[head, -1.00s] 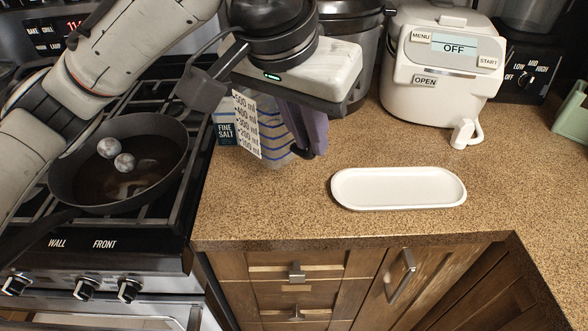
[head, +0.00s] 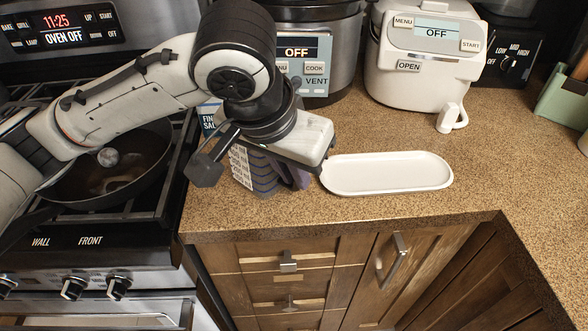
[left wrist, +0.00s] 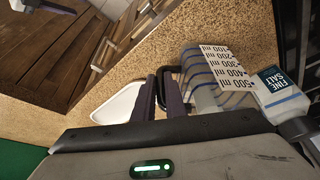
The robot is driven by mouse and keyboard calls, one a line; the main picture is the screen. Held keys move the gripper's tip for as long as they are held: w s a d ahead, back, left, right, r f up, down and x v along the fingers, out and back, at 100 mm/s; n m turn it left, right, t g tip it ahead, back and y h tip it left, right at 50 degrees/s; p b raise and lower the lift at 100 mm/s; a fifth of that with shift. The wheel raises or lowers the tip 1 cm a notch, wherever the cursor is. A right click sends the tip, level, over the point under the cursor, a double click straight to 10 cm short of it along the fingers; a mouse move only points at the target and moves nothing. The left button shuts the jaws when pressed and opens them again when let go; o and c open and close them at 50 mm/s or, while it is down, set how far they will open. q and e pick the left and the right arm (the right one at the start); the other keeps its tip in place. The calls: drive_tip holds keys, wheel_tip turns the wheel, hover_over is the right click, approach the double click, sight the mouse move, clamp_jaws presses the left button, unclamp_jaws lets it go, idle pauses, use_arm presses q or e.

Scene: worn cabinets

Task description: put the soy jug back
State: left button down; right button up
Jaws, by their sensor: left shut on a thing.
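The soy jug (head: 262,172) is a clear jug with blue stripes, a white ml scale and a black handle. It is at the left part of the counter, left of the white oval tray (head: 385,187) and apart from it. My left gripper (head: 297,172) is shut on its handle, partly hidden by the wrist. In the left wrist view the two dark fingers (left wrist: 161,92) close on the handle, and the jug (left wrist: 205,85) is to their right. I cannot tell whether its base touches the counter. The tray (left wrist: 118,105) looks empty.
A fine salt box (head: 208,118) stands behind the jug. A stove with a pan (head: 125,182) is at left. A cooker (head: 318,55) and a white appliance (head: 425,60) with a small white cup (head: 447,122) stand behind. The counter right of the tray is clear.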

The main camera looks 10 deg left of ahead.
use_arm(q)
drive_tip(key=c, duration=1.8)
unclamp_jaws()
drive_tip(key=shift+f, duration=0.1)
drive_tip(key=shift+r, duration=0.5)
drive_tip(key=p+v, duration=0.1)
drive_tip(key=v, duration=1)
drive_tip(key=shift+s+p, duration=0.2)
drive_tip(key=shift+p, duration=0.15)
drive_tip(key=shift+r, duration=0.15)
